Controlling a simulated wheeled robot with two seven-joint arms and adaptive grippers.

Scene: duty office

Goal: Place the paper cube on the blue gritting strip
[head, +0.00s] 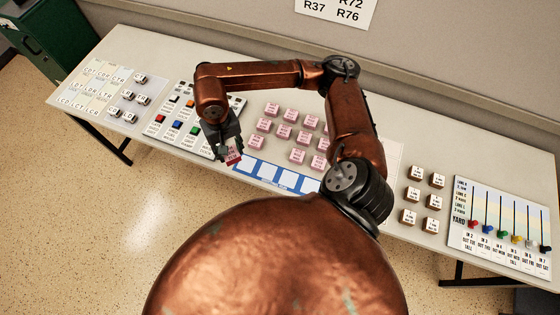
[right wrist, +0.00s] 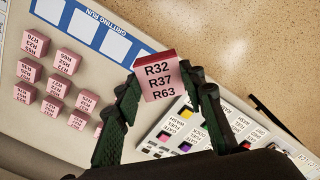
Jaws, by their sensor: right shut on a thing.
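A pink paper cube (head: 234,159) with printed route numbers is between the fingers of my right gripper (head: 229,147). In the right wrist view the cube (right wrist: 158,80) shows the lines R32, R37 and R63, and the fingers (right wrist: 165,92) are shut on its sides. The blue gritting strip (head: 257,169) lies on the table just right of the held cube, with a row of white squares. The strip (right wrist: 97,33) is beyond the cube in the right wrist view, and its visible squares are empty. The cube appears apart from the strip. My left gripper is not in view.
Several pink cubes (head: 296,115) stand on the table behind the strip. A board with coloured pieces (head: 178,125) is left of my right gripper. White cubes (head: 128,95) stand at far left, brown-sided cubes (head: 433,202) and a slider board (head: 500,225) at right.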

